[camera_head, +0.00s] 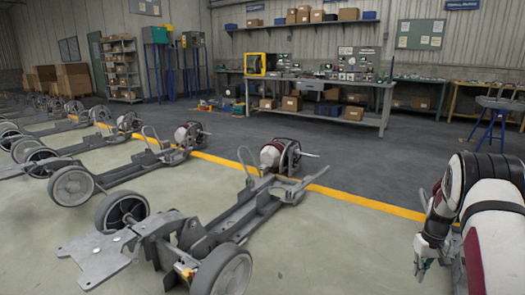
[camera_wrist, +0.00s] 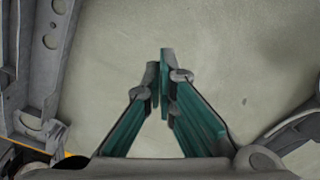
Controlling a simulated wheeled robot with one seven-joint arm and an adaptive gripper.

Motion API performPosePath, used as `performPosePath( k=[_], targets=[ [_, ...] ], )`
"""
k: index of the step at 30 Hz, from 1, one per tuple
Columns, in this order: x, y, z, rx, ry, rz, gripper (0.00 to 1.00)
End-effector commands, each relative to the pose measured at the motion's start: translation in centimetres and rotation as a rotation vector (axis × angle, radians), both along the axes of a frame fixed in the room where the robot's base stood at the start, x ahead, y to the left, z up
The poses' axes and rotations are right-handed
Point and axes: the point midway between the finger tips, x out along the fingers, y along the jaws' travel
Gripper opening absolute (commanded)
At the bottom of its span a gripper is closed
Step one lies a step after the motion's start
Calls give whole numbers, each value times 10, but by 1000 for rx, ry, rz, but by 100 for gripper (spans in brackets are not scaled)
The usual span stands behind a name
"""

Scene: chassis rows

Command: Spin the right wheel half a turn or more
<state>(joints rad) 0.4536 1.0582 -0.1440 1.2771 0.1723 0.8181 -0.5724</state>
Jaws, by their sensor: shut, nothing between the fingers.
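The nearest chassis (camera_head: 245,212) stands on the floor in the middle of the head view. Its right wheel (camera_head: 225,273), grey with a dark tyre side, is at the bottom of that view, partly cut by the frame edge. Its left wheel (camera_head: 122,210) stands beyond the flat plate. My gripper (camera_head: 422,268) hangs pointing down at the right, well apart from the right wheel. In the wrist view its green fingers (camera_wrist: 161,70) meet at the tips, shut and empty, over bare floor. The right wheel cannot be clearly made out in the wrist view.
A grey perforated metal frame (camera_wrist: 45,60) runs along the left of the wrist view. More chassis (camera_head: 140,165) stand in rows to the left. A workbench (camera_head: 320,95) is at the back. Open floor (camera_head: 335,235) lies between the nearest chassis and my gripper.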

Motion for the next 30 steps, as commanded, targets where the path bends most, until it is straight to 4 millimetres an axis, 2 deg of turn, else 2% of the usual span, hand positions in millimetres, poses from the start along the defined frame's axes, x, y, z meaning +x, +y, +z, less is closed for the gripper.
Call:
performPosePath(
  k=[30],
  targets=[
    [0, 0, -62, 0, 0, 0, 0]
  ],
)
